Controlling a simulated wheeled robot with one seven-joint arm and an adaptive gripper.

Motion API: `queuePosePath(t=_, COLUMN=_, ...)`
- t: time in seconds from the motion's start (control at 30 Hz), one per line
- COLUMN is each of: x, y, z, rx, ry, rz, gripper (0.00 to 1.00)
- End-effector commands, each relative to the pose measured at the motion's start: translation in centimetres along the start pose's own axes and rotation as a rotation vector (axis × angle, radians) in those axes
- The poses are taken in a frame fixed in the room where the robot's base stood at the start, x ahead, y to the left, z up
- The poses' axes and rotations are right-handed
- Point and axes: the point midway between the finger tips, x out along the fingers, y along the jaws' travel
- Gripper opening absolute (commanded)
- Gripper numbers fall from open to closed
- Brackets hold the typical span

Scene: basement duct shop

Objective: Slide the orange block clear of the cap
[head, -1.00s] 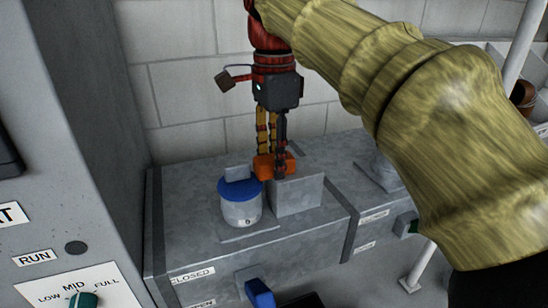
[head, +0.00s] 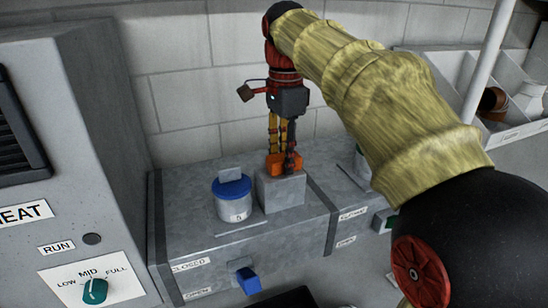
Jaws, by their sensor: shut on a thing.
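The orange block (head: 284,168) is held between the fingers of my gripper (head: 282,160), which is shut on it and points down. The block is at the top of a grey upright block (head: 281,189); I cannot tell whether it touches it. The blue cap (head: 244,188) sits on a short grey cylinder (head: 234,211) to the left. A gap shows between the orange block and the cap in the head view. A small grey plate stands at the cap's top. My fingers hide part of the orange block.
The cylinder and grey block stand on a metal duct box (head: 185,225) with a blue lever (head: 247,281) on its front. A control panel with a green knob (head: 95,291) is at left. A block wall is behind; bins (head: 500,125) are at right.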

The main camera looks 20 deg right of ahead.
Motion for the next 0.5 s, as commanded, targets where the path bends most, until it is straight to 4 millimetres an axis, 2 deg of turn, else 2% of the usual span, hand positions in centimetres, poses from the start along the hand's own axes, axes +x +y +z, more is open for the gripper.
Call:
queuePosePath(t=0.1, x=-0.17, y=-0.04, z=-0.68, rx=0.000, ry=0.001, rz=-0.007, gripper=0.00)
queuePosePath(t=0.37, x=-0.12, y=-0.04, z=-0.77, rx=0.000, ry=0.003, rz=-0.007, gripper=0.00)
queuePosePath(t=0.4, x=-0.11, y=-0.04, z=-0.77, rx=0.000, ry=0.003, rz=-0.007, gripper=0.30)
queuePosePath(t=0.5, x=-0.10, y=-0.03, z=-0.75, rx=0.000, ry=0.002, rz=-0.007, gripper=0.36)
